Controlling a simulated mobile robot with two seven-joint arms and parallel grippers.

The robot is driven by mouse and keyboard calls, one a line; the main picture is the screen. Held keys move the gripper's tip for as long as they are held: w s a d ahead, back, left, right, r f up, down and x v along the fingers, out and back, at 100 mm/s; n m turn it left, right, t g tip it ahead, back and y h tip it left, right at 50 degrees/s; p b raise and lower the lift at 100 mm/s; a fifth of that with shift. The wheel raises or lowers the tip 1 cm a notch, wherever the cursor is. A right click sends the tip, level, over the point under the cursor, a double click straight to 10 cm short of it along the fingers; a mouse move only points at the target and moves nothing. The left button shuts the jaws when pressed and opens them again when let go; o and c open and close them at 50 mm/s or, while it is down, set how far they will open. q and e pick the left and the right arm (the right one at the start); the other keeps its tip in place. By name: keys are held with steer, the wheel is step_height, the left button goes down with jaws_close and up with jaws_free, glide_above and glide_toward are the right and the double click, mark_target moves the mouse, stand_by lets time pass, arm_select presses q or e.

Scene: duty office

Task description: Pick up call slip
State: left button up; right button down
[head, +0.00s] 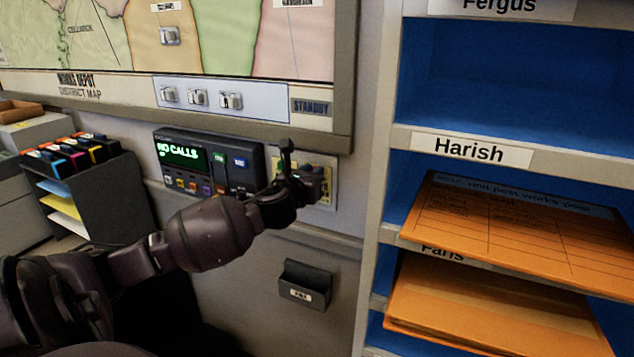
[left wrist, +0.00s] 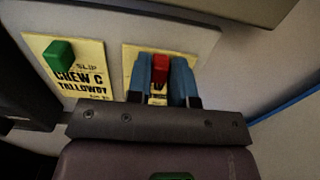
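Two yellow call slips hang side by side on a pale wall board (left wrist: 112,30). The left slip (left wrist: 82,82) reads "SLIP CREW C TALLOWDY" and has a green tab (left wrist: 59,54) at its top. The right slip (left wrist: 131,58) has a red tab (left wrist: 160,68); most of its print is hidden. My left gripper (left wrist: 161,80) has its two blue fingers on either side of the red tab; I cannot tell whether they touch it. In the head view my left gripper (head: 303,172) is in front of the board (head: 331,187) and covers most of it.
A "NO CALLS" console (head: 210,160) is just left of the gripper. A small black wall pocket (head: 305,287) hangs below. Blue pigeonholes with orange folders (head: 500,305) stand on the right. A black file rack (head: 110,195) is at the left.

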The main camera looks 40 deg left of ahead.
arm_select(q)
jaws_close()
steer(key=s+d+r, duration=0.2)
steer(key=s+r, duration=0.2)
steer(key=s, duration=0.2)
steer(key=s+d+r+p, duration=0.1)
steer(key=s+d+r, duration=0.1)
steer(key=s+r, duration=0.2)
steer(key=s, duration=0.3)
steer(key=shift+s, duration=0.2)
